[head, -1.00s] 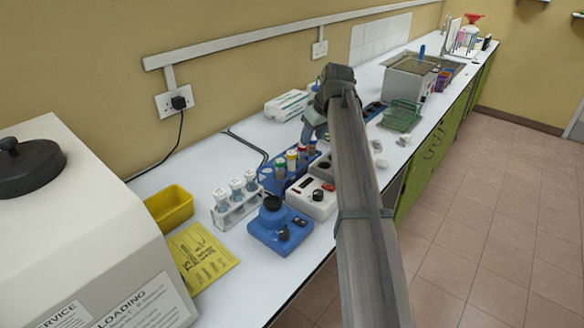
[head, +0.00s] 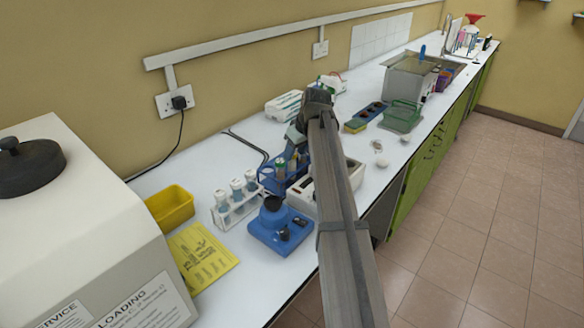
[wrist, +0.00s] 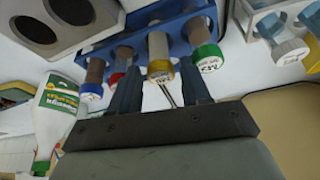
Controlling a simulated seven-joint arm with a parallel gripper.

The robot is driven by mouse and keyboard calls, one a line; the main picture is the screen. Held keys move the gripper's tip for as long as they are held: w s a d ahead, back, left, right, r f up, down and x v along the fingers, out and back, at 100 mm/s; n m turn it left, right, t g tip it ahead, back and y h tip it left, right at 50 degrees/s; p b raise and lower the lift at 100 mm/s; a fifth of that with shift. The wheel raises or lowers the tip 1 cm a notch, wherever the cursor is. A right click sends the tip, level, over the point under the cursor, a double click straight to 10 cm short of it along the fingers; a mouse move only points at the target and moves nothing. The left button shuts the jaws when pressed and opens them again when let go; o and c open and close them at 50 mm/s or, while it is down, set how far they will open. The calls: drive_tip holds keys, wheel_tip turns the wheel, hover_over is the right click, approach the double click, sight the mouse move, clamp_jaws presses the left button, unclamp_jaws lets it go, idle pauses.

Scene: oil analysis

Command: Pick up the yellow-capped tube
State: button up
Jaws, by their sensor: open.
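The yellow-capped tube (wrist: 160,62) stands in the blue rack (wrist: 180,20) in the wrist view. My gripper (wrist: 160,72) is open and empty, with one finger to each side of the yellow cap in the picture; I cannot tell how far apart in depth they are. In the head view my arm and gripper cover part of the blue rack (head: 268,182), and I cannot make out the yellow cap there.
A white rack of white-capped tubes (head: 236,212) and a blue device (head: 280,230) stand in front of the blue rack. A white device (head: 303,197) is beside it. A white bottle with a green label (wrist: 57,115) shows in the wrist view. A yellow tray (head: 172,207) lies left.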

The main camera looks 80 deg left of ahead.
sight(292, 168)
drive_tip(key=x, duration=0.5)
drive_tip(key=shift+a+r, duration=0.1)
drive_tip(key=shift+a, duration=0.05)
drive_tip(key=c, duration=0.7)
